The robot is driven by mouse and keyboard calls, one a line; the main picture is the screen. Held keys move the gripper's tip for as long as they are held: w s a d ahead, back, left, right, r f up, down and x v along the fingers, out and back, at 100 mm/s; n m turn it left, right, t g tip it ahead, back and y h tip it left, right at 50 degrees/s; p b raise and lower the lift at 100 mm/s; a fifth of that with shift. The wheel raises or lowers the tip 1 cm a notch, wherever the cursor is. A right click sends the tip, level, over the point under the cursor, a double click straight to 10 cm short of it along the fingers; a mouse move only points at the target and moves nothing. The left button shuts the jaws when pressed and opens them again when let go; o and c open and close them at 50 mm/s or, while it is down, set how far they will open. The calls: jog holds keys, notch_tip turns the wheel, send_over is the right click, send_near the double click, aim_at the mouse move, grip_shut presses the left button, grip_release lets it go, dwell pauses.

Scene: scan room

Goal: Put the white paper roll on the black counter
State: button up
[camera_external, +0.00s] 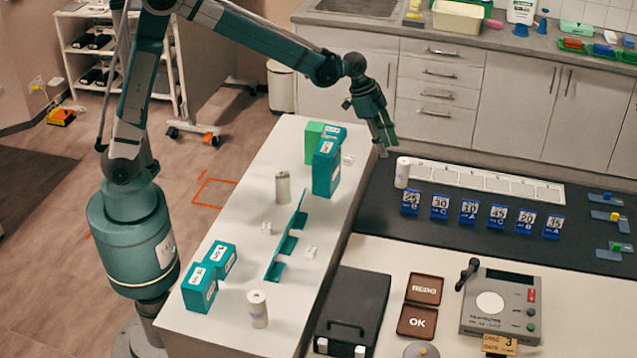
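A white paper roll (402,172) stands upright at the left end of the black counter (385,215), beside the long white strip. My gripper (386,149) is above and a little left of this roll, apart from it, with its fingers pointing down. The fingertips look slightly apart, with nothing seen between them. Another white roll (257,308) stands upright at the near end of the white counter (225,330). A greyish roll (282,188) stands farther back on the white counter.
Teal boxes (326,165) and (200,287), a green box (314,142) and a teal bracket (288,240) stand on the white counter. Blue number cards (469,212) line the black counter. A black case (352,308) and a grey device (500,303) are nearer.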

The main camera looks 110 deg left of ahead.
jog(key=s+d+r, duration=0.4)
jog(key=s+d, duration=0.1)
jog(key=d, duration=0.3)
jog(key=s+d+r+n, duration=0.1)
jog(key=s+d+r, duration=0.3)
jog(key=s+d, duration=0.3)
jog(key=s+d+r, duration=0.4)
jog(key=d, duration=0.5)
jog(key=s+d+f+t, duration=0.1)
jog(key=s+d+f, duration=0.1)
jog(key=s+d, duration=0.4)
jog(key=s+d+f+t, duration=0.1)
jog(key=s+d, duration=0.6)
jog(key=s, duration=0.8)
jog(key=shift+s+f+n, duration=0.35)
jog(key=shift+f+n, duration=0.05)
jog(key=shift+f, duration=0.05)
jog(key=shift+f, duration=0.15)
